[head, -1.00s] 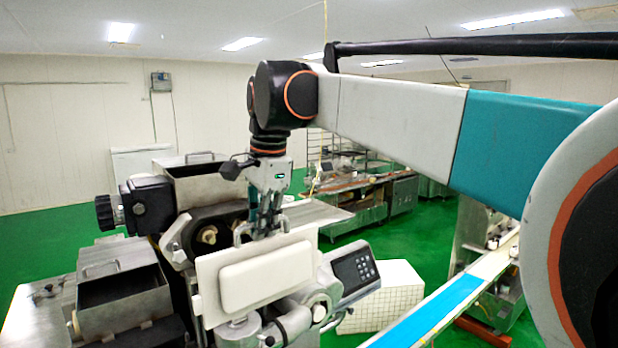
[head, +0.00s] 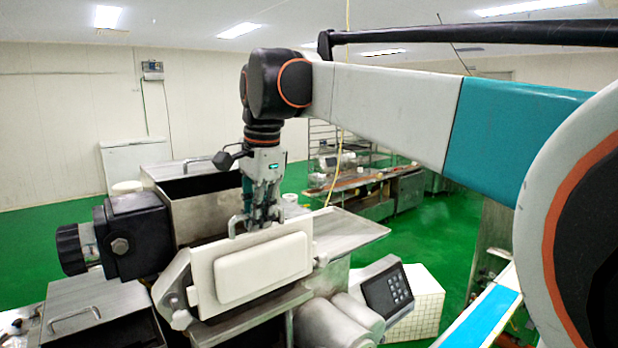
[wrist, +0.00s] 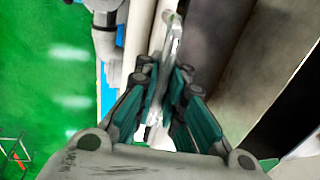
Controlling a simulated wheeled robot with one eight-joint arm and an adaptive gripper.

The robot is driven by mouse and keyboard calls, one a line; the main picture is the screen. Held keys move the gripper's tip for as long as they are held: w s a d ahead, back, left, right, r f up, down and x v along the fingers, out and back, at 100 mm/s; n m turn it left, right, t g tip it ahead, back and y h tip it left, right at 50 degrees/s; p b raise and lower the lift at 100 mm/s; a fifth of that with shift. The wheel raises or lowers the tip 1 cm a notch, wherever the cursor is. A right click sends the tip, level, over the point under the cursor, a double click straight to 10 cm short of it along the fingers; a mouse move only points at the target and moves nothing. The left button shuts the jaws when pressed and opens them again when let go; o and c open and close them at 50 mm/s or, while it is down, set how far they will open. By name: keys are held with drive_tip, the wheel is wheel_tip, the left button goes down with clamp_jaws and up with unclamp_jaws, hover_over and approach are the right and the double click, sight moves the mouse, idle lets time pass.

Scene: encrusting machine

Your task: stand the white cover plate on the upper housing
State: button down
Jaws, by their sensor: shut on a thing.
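The white cover plate (head: 304,262), a flat plate with a raised rounded panel, is upright in the head view. My gripper (head: 262,222) is above its top edge and shut on its metal handle (head: 235,222). In the wrist view the fingers (wrist: 163,80) close around the handle bar (wrist: 173,42). The upper housing (head: 172,287) is the metal body directly behind the plate; its flange shows at the plate's left. The plate hides most of the housing's front. I cannot tell whether plate and housing touch.
A metal ledge (head: 262,305) runs beneath the plate. A black motor block (head: 137,235) sits at left, an open hopper (head: 195,205) behind. A control panel (head: 387,292) and pale cylinders (head: 335,318) are at lower right.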

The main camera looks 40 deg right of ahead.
drive_tip(key=shift+w, duration=0.25)
drive_tip(key=shift+w+a+f+b, duration=0.15)
drive_tip(key=shift+w+f+b, duration=0.45)
drive_tip(key=shift+w+f, duration=0.4)
drive_tip(key=shift+r, duration=0.2)
drive_tip(key=shift+f, duration=0.2)
idle(0.7)
drive_tip(key=shift+f, duration=0.75)
